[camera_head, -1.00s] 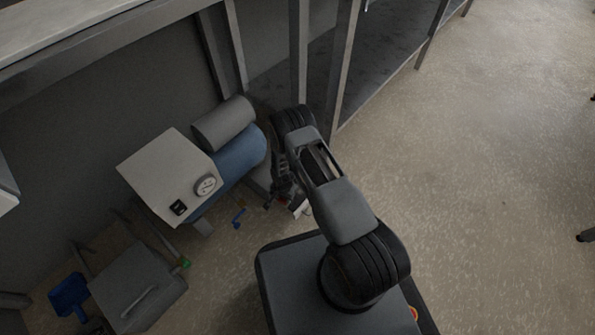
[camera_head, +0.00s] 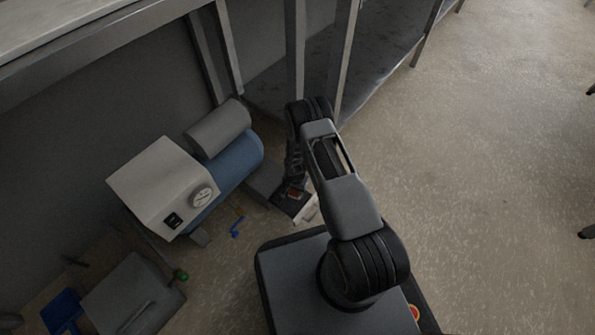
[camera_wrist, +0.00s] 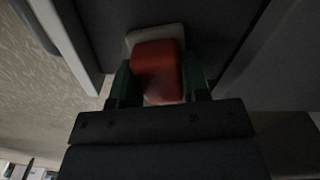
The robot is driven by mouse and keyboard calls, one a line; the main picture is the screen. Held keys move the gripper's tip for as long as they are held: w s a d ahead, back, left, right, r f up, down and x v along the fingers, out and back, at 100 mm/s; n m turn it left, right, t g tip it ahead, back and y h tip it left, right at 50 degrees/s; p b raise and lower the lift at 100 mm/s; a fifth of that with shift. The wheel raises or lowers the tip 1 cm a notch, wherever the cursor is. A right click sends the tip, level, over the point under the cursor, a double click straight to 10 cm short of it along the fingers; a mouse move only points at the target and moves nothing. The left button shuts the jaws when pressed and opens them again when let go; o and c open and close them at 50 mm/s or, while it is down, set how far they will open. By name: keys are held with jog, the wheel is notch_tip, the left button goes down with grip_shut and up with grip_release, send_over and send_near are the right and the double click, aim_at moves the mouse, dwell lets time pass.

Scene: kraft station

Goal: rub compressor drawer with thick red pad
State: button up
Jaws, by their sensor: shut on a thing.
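My gripper (camera_wrist: 158,84) is shut on the thick red pad (camera_wrist: 156,68), which has a pale layer along its edge. Green fingers stand at both sides of the pad. Beyond it, the wrist view shows a dark surface (camera_wrist: 100,22) between pale grey edges; I cannot tell surely whether this is the compressor drawer, or whether the pad touches it. In the head view the pad (camera_head: 294,193) shows as a small red patch low beside the compressor (camera_head: 165,185), a pale box with a gauge and a blue tank. My arm partly hides this spot.
Metal bench legs (camera_head: 296,50) stand just behind my arm. A grey box (camera_head: 130,295) and a blue dustpan (camera_head: 63,312) lie at lower left. Small blue (camera_head: 236,228) and green (camera_head: 181,275) items lie on the floor. Open floor (camera_head: 480,180) spreads to the right.

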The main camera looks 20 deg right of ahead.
jog(key=shift+w+d+f, duration=0.1)
jog(key=shift+w+d, duration=0.6)
jog(key=shift+d, duration=0.3)
jog(key=shift+r+p, duration=2.5)
jog(key=shift+r, duration=1.65)
jog(key=shift+s, duration=0.1)
